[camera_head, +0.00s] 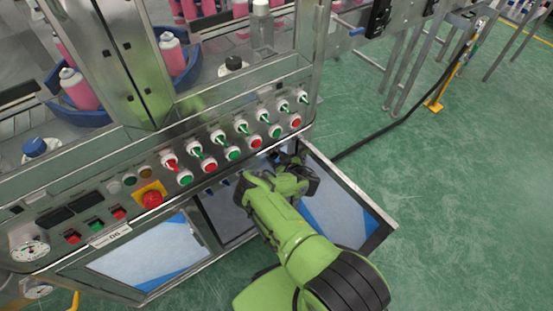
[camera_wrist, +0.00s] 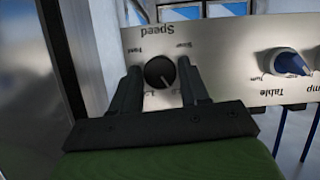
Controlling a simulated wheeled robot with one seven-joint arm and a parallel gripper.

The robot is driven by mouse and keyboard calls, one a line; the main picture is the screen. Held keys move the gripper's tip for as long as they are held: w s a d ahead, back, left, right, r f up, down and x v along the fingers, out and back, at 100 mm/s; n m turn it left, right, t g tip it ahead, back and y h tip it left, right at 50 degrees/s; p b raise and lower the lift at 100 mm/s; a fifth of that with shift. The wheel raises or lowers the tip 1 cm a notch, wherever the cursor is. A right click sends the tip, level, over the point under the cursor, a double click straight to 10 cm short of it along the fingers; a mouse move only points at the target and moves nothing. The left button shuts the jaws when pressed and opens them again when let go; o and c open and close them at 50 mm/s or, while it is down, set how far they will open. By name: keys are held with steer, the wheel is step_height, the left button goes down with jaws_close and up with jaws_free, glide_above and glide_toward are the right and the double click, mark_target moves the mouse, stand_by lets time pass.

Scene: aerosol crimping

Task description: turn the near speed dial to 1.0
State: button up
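The speed dial (camera_wrist: 160,72) is a round black knob with a thin white pointer line on a brushed metal panel, under an upside-down "Speed" label in the wrist view. Its pointer slants down and slightly right in the picture. Words read as "Fast" and "Slow" flank it; other scale marks are mostly too small or hidden. My gripper (camera_wrist: 159,68) has one black finger on each side of the dial, spread about its width; contact cannot be told. In the head view my gripper (camera_head: 285,160) is at the machine front, hiding the dial.
A blue knob labelled "Table" (camera_wrist: 288,63) sits right of the dial on the same panel. A dark upright post (camera_wrist: 62,50) stands at left. Red and green buttons and switches line the console (camera_head: 235,155) above my gripper. An open framed door (camera_head: 350,205) stands beside my arm.

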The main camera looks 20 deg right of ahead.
steer(key=c, duration=0.6)
steer(key=shift+c, duration=0.2)
steer(key=shift+a+n+h, duration=0.1)
steer(key=shift+n+h, duration=0.5)
steer(key=shift+n, duration=0.2)
steer(key=n+h+b, duration=0.1)
steer(key=n+t+h+b, duration=0.1)
steer(key=n+b, duration=0.1)
steer(key=shift+a+f, duration=0.1)
steer(key=shift+f, duration=0.1)
steer(key=n+t+h, duration=0.1)
steer(key=n, duration=0.2)
steer(key=shift+s+a+n+h, duration=0.1)
steer(key=shift+n+h, duration=0.2)
steer(key=shift+n, duration=0.1)
steer(key=shift+t, duration=0.3)
steer(key=o, duration=1)
